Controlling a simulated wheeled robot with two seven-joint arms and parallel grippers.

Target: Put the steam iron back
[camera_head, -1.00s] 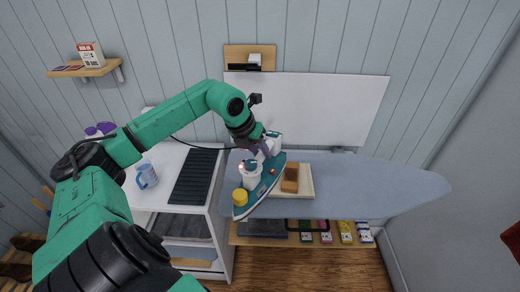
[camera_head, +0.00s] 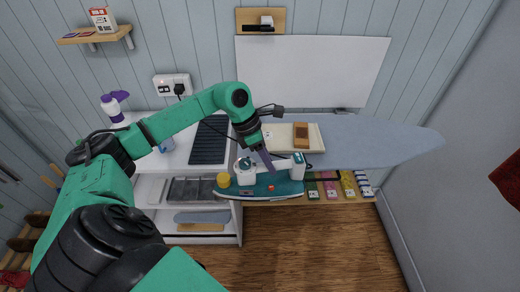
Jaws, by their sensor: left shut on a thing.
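The steam iron (camera_head: 284,189), teal with a white handle, is in the middle of the head view, its long side running left to right. My left gripper (camera_head: 266,162) is shut on its white handle from above. The iron overlaps the front edge of the ironing board (camera_head: 375,140) in the picture; I cannot tell how high it is held. A yellow round piece (camera_head: 224,180) shows at its left end; I cannot tell whether it is attached. My right gripper is not in view.
A pale tray (camera_head: 278,133) with a brown block (camera_head: 301,136) lies on the board, whose right half is clear. A white cabinet (camera_head: 180,150) with a black ribbed panel (camera_head: 210,141) stands left. Several coloured packs (camera_head: 330,189) sit below the board. A wooden wall shelf (camera_head: 95,36) is upper left.

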